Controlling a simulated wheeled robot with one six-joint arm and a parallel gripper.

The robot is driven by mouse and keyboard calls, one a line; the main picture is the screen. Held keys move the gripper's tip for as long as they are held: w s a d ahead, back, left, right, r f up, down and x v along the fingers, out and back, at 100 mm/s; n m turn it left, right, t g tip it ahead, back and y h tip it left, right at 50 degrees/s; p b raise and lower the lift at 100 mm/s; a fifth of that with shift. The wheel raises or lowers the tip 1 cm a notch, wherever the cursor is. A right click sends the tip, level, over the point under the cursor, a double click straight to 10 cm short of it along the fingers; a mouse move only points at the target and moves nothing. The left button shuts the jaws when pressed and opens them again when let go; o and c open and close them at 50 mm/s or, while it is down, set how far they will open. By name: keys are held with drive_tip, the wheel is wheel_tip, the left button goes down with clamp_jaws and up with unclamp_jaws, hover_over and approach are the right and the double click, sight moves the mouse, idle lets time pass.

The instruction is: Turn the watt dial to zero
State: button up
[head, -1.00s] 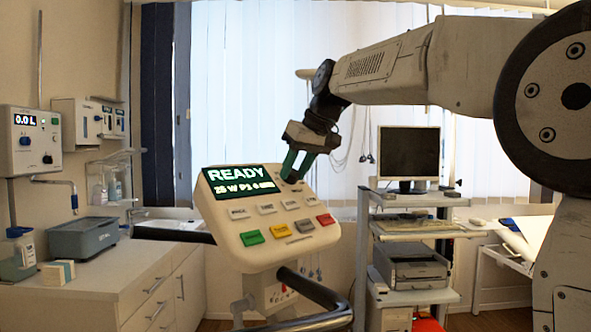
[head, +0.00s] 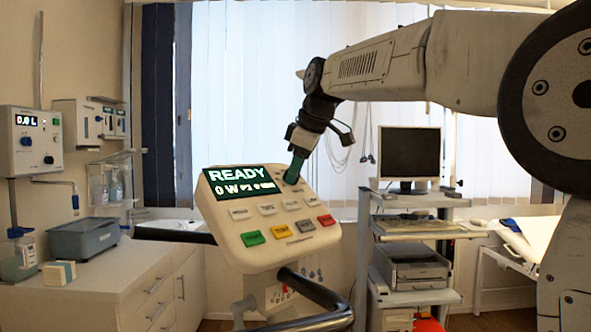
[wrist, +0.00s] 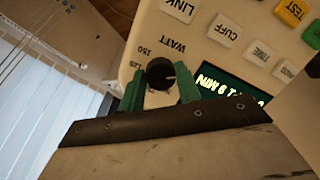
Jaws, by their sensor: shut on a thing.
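The ergometer console (head: 262,250) is a cream panel with a dark screen (head: 240,181) reading "READY" and "0 W" in the head view. The watt dial (wrist: 160,73) is a black round knob beside the printed word "WATT" in the wrist view. My gripper (wrist: 160,92) has its green fingers on either side of the dial and is shut on it. In the head view my gripper (head: 294,172) reaches down to the panel's upper right, and its fingers hide the dial there.
Green, yellow, grey and red buttons (head: 326,220) line the panel's lower edge, with white buttons above them. A dark handlebar (head: 325,300) curves below the console. A cart with a monitor (head: 408,156) stands to the right, and a counter (head: 110,285) to the left.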

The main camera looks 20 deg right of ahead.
drive_tip(key=shift+n, duration=0.3)
drive_tip(key=o, duration=1)
drive_tip(key=shift+c, duration=0.2)
drive_tip(key=v, duration=0.8)
